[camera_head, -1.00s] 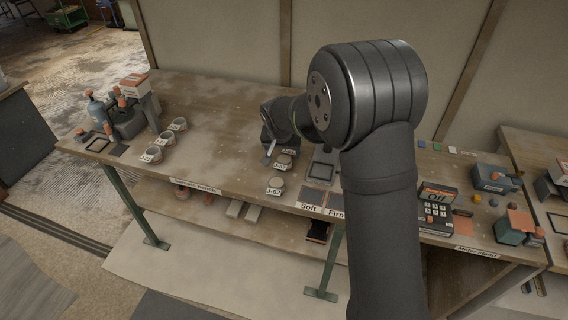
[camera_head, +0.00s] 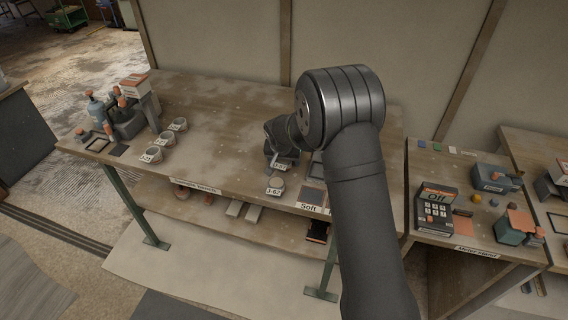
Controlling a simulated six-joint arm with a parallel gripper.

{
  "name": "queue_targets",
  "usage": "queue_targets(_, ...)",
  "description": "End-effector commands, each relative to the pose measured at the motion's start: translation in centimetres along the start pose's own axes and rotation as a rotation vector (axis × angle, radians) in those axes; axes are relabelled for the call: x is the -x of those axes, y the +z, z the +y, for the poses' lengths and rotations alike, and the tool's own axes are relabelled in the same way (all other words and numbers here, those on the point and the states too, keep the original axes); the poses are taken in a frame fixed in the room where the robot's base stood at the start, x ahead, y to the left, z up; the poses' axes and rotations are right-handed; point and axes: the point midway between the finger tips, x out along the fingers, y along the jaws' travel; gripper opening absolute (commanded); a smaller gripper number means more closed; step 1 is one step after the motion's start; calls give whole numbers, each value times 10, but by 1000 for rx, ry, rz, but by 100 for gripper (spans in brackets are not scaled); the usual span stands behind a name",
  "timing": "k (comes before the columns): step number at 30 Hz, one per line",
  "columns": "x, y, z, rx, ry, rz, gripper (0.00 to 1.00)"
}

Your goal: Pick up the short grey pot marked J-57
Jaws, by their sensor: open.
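A column of short grey pots with white tags stands near the middle of the bench. The front pot (camera_head: 276,182) has a tag that seems to read J-62. Just behind it is a pot with a white tag (camera_head: 279,166); its tag is too small to read surely, and my gripper hides most of its body. My gripper (camera_head: 277,158) is open, low over that pot; I cannot tell whether the fingers are around it or touch it. I cannot surely make out the mark J-57 on any pot.
Three more tagged grey pots (camera_head: 168,138) stand to the left. Dark Soft and Firm pads (camera_head: 312,196) lie right of the column. The bench between is clear.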

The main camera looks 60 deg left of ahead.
Motion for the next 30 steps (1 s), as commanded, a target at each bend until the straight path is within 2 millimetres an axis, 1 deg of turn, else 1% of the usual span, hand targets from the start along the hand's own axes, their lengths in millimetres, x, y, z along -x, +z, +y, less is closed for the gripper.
queue_targets(3,0,0,0,0,0,0,72)
queue_targets(5,0,0,0,0,0,0,60)
queue_targets(9,0,0,0,0,0,0,33)
queue_targets(11,0,0,0,0,0,0,22)
queue_targets(19,1,0,0,0,0,0,22)
queue_targets(23,5,2,1,0,0,0,22)
queue_targets(26,11,3,3,0,0,0,22)
queue_targets(30,27,12,8,1,0,-1,22)
